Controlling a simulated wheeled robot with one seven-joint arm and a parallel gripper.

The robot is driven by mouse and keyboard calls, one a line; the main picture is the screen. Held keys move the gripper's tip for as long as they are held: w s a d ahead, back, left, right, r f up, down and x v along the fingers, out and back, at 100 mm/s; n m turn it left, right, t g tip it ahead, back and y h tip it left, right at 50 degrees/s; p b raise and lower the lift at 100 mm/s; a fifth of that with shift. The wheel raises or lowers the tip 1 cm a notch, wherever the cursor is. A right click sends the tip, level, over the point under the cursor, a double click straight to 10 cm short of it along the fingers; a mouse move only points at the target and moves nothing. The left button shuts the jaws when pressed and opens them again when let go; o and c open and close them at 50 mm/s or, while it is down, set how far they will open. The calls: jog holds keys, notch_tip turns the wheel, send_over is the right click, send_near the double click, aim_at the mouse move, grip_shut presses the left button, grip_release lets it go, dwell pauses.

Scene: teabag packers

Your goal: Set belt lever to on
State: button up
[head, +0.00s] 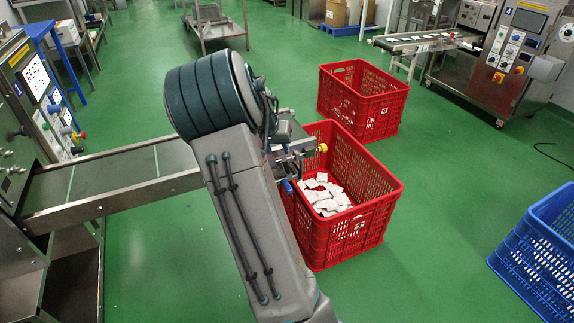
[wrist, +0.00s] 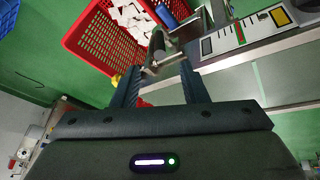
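My gripper (wrist: 160,72) has its two dark fingers spread apart in the wrist view. A grey metal bracket-like part (wrist: 158,45) shows between and just beyond the fingertips; I cannot tell whether they touch it. A blue cylindrical grip (wrist: 166,14), perhaps the belt lever's handle, lies beyond the fingertips. A blue part also shows low at the belt end in the head view (head: 287,187). The conveyor belt (head: 120,172) runs from the left to this spot. In the head view, my arm hides much of the gripper and belt end. The lever's setting cannot be told.
A red crate (head: 358,226) with white teabag packets (head: 325,198) stands right at the belt's end. Another red crate (head: 362,72) is behind it. A blue crate (head: 530,262) stands at the right. A marked plate (wrist: 247,32) is beside the belt. Green floor is clear between crates.

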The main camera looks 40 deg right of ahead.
aim_at(287, 174)
jog(key=b+x, duration=0.3)
jog(key=x, duration=1.1)
jog(key=shift+d, duration=0.2)
jog(key=shift+r, duration=0.1)
grip_shut()
jog(key=shift+d, duration=0.15)
